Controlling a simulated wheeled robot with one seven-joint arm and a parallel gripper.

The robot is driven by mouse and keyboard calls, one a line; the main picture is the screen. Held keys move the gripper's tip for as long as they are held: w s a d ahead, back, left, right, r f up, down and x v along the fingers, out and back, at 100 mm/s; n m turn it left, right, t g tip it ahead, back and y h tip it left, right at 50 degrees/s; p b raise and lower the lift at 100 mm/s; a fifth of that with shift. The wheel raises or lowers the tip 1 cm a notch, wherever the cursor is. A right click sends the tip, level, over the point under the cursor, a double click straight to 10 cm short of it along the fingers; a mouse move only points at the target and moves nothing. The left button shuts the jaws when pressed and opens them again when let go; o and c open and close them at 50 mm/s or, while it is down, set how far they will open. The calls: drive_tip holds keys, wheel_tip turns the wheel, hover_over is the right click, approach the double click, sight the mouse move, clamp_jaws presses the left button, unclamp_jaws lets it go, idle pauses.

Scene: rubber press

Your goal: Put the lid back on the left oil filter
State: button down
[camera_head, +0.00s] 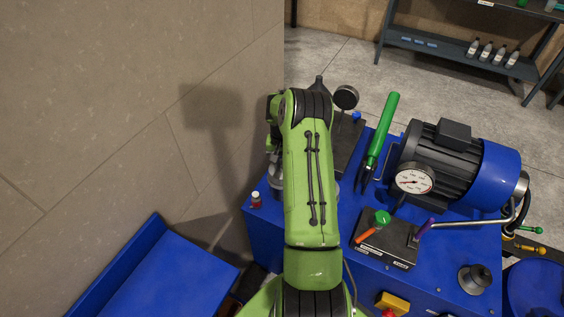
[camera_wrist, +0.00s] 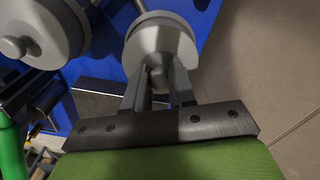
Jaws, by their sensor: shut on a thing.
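My gripper (camera_wrist: 158,82) is shut on the knob of a grey round lid (camera_wrist: 162,48) in the wrist view. The lid is at the top centre, by the edge of the blue bench and near the wall. A grey cylindrical part shows just beyond the lid, at the top edge of the view. I cannot tell whether the lid touches it or is held apart. A second grey filter (camera_wrist: 58,28) with a round knob stands to the left in the wrist view, apart from my gripper. In the head view my arm hides my gripper and most of the filter area.
The blue bench (camera_head: 262,222) carries a motor (camera_head: 440,158), a pressure gauge (camera_head: 414,181), a green-handled tool (camera_head: 383,130) and a small lever block (camera_head: 388,243). A tiled wall (camera_head: 130,110) stands close on the left. A small red-and-white bottle (camera_head: 256,200) stands at the bench's left edge.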

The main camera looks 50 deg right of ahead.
idle(0.4)
drive_tip(key=c, duration=0.8)
unclamp_jaws()
drive_tip(key=shift+c, duration=0.2)
drive_tip(key=shift+o, duration=0.3)
drive_tip(key=o, duration=0.4)
drive_tip(key=shift+r+p, duration=2)
drive_tip(key=shift+r, duration=1.55)
drive_tip(key=shift+f, duration=0.1)
clamp_jaws()
